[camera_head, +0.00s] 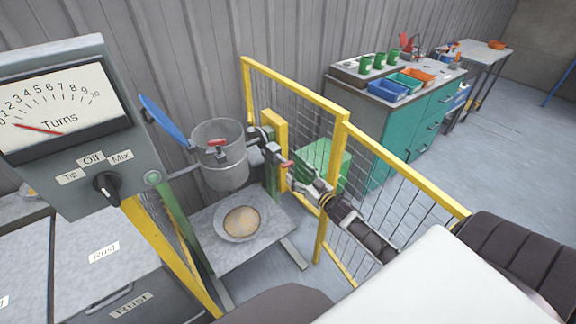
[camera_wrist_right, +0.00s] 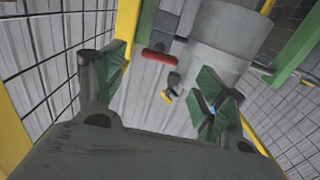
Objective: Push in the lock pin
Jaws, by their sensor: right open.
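A grey metal drum (camera_head: 222,165) hangs on a pivot between green posts, with a red handle (camera_head: 216,143) at its rim. A small red piece (camera_head: 287,164) shows by the pivot, close to my right gripper (camera_head: 293,172). In the right wrist view, the right gripper (camera_wrist_right: 165,80) is open and empty, its green-padded fingers apart. A red bar (camera_wrist_right: 160,55) lies beyond and between them, in front of the drum (camera_wrist_right: 220,45). Below it is a dark fitting with a yellow tip (camera_wrist_right: 166,94). I cannot tell which part is the lock pin. My left gripper is out of view.
Yellow mesh fencing (camera_head: 300,86) runs close beside the right arm. A bowl of powder (camera_head: 241,222) sits on the platform below the drum. A green workbench (camera_head: 405,130) stands behind the fence.

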